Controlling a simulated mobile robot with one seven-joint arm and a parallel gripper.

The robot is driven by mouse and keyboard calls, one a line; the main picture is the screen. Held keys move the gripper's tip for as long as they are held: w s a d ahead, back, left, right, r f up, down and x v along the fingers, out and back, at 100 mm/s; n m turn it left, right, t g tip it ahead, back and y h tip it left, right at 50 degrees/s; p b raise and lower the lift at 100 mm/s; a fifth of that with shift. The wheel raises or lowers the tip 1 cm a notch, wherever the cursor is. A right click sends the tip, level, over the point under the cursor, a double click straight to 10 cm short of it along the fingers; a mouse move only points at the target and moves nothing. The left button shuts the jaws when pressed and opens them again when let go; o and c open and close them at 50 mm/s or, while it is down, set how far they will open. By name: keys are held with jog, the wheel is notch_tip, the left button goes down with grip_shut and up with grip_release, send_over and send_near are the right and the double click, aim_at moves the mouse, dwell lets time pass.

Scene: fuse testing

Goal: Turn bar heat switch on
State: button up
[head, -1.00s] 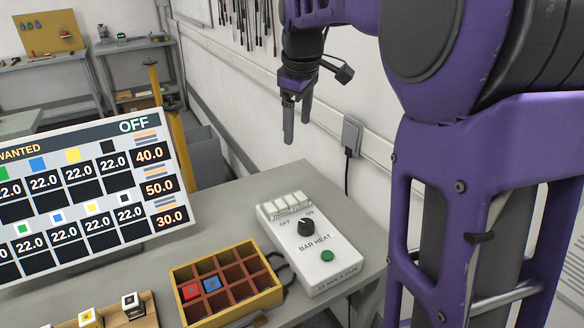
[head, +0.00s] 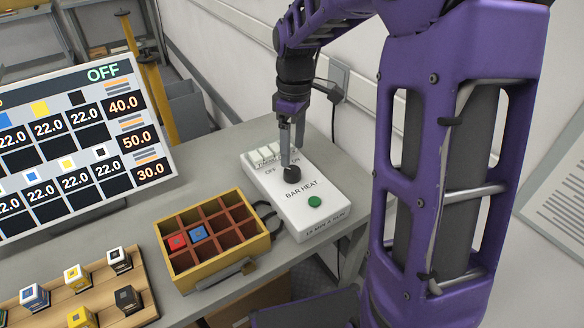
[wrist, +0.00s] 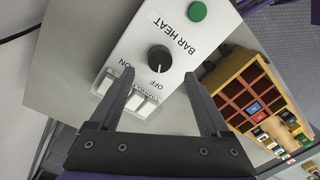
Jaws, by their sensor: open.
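The white bar heat box (head: 322,216) stands on the grey table, with its black knob (head: 290,180) near the OFF and ON labels and a green button (head: 315,201) below. In the wrist view, the knob (wrist: 160,58) has its white mark toward the OFF label. My gripper (head: 290,155) is above the knob, pointing down. In the wrist view, my gripper's fingers (wrist: 159,76) are apart with nothing between them, and the knob lies just beyond the tips. Whether a fingertip touches the knob is hard to tell. The display (head: 75,150) reads OFF at its top.
A yellow divided box (head: 256,247) with red and blue cubes stands left of the bar heat box. A wooden rack (head: 137,294) of cubes is at the lower left. A wall socket (head: 338,82) with a cable is behind the table.

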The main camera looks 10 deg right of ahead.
aim_at(292, 170)
notch_tip(292, 170, down, 6)
jog(key=shift+s+a+r+b, duration=0.1)
jog(key=shift+a+r+b, duration=0.05)
jog(key=shift+b, duration=0.2)
grip_shut()
